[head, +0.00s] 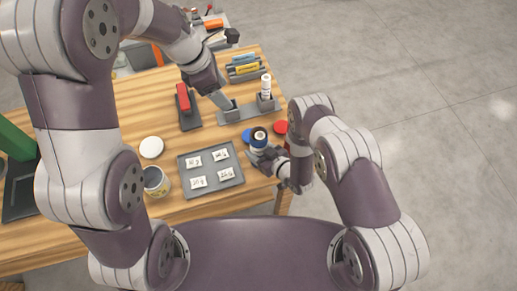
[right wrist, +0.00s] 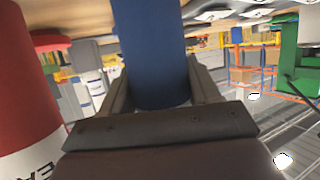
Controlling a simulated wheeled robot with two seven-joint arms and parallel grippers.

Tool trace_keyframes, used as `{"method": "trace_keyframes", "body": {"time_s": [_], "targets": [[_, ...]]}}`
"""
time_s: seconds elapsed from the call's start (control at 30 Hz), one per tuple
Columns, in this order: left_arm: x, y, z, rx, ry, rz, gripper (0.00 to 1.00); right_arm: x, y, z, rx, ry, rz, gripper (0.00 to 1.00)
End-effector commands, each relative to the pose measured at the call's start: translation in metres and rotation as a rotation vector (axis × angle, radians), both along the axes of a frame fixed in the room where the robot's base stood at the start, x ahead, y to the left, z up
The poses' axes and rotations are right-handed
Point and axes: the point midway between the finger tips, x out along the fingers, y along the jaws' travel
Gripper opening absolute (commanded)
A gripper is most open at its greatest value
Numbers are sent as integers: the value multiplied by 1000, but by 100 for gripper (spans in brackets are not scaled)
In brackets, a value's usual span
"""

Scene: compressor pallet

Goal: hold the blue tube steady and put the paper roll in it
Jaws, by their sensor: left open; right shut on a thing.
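The blue tube (head: 258,142) stands at the table's right front edge, beside the tray. My right gripper (head: 262,155) is shut on it. In the right wrist view the blue tube (right wrist: 155,50) is upright between the two fingers. The white paper roll (head: 266,84) appears to stand upright at the right end of a grey holder (head: 248,113). My left gripper (head: 226,103) is open and empty, over the left part of that holder, apart from the roll.
A grey tray (head: 210,185) with several white packets lies left of the tube. A red tool (head: 183,97), a white lid (head: 151,147) and a can (head: 156,181) are further left.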

Motion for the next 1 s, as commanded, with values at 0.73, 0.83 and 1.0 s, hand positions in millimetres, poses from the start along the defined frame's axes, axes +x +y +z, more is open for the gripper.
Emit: {"method": "trace_keyframes", "body": {"time_s": [0.73,0.83,1.0], "targets": [[0,0,-1,0,1,-1,65,-17,-16,9,-2,4,-3,91],[0,0,-1,0,1,-1,65,-36,-33,19,-1,4,-5,91],[0,0,-1,0,1,-1,65,-65,-57,36,1,3,-7,91]]}}
